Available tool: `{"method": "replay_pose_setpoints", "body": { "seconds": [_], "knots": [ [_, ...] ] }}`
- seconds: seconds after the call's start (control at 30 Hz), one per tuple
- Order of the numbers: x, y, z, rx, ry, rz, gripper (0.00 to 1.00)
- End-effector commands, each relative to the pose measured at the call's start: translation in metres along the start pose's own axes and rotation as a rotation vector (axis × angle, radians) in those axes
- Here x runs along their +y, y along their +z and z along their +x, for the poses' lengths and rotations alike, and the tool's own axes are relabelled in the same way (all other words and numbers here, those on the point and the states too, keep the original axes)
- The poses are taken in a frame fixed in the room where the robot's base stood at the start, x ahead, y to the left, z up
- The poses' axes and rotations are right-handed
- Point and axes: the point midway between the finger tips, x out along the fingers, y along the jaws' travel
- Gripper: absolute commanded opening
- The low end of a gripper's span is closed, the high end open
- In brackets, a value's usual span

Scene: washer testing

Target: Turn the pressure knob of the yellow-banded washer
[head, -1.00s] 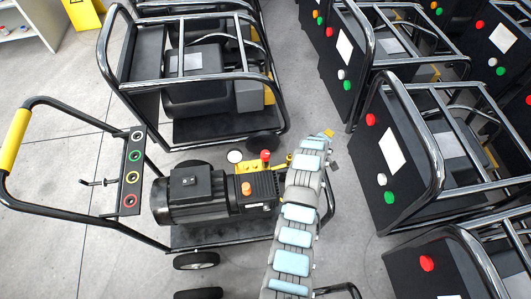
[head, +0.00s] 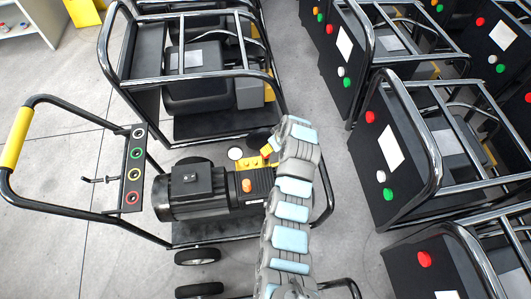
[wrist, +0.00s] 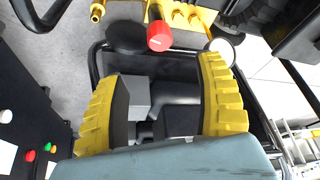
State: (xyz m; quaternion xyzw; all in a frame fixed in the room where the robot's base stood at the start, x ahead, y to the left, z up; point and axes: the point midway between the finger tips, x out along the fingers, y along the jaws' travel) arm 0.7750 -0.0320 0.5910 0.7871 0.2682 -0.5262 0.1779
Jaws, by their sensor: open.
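The yellow-banded washer has a yellow grip (head: 15,137) on its black handle, a black motor (head: 185,190) and a yellow pump block (head: 251,163). The knob appears apart from both fingers. In the head view my arm mostly hides the gripper.
Brass fittings (wrist: 97,10) and a white round cap (wrist: 222,48) lie close around the knob. A tube-framed washer (head: 215,125) stands behind. Black washers with red and green buttons (head: 388,194) line the right. Floor is open at the left.

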Motion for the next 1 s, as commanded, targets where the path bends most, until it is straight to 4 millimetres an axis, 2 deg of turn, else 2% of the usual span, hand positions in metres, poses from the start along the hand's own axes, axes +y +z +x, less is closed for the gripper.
{"method": "replay_pose_setpoints", "body": {
  "seconds": [0.2, 1.0],
  "knots": [
    [0.000, 0.001, 0.026, -0.001, 0.001, -0.001, 0.70],
    [0.000, 0.001, 0.100, -0.002, 0.000, -0.003, 0.70]
  ]
}}
